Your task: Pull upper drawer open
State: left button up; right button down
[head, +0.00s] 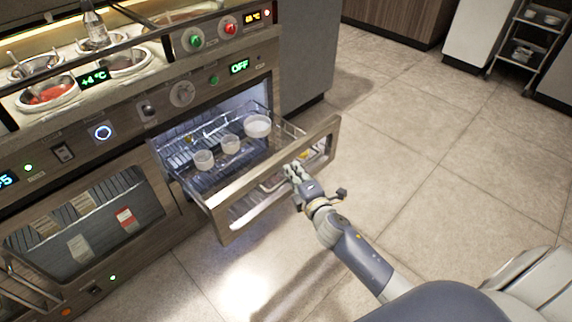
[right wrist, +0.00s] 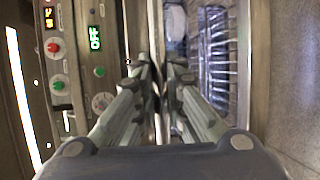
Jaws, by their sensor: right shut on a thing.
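The upper drawer (head: 238,195) is pulled out of the counter front, with a wood-framed glass front and wire-rack sides. My right gripper (head: 293,172) is at the outer face of the drawer front, shut on its handle (head: 273,184). The fingers partly hide the handle. In the right wrist view, the gripper's fingertips (right wrist: 160,65) close together beside the drawer interior (right wrist: 215,65). My left gripper is not in view.
The counter above holds sauce wells (head: 47,92), a bottle (head: 95,28) and control knobs (head: 182,92). A closed glass-fronted compartment (head: 85,225) is at lower left. The tiled floor (head: 440,150) to the right is clear; a shelf rack (head: 530,45) stands at the back.

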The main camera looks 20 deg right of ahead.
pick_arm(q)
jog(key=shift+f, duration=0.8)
pick_arm(e)
jog(key=shift+s+d, duration=0.2)
jog(key=shift+s, duration=0.3)
jog(key=shift+s+d, duration=0.15)
jog(key=shift+s, duration=0.35)
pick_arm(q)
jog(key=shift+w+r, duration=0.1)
pick_arm(e)
jog(key=c, duration=1.7)
grip_release()
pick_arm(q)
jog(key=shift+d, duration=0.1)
pick_arm(e)
jog(key=shift+o, duration=0.2)
jog(key=s+r, duration=0.2)
jog(key=s, duration=0.9)
jog(key=shift+s+a, duration=0.3)
jog(key=shift+s, duration=0.1)
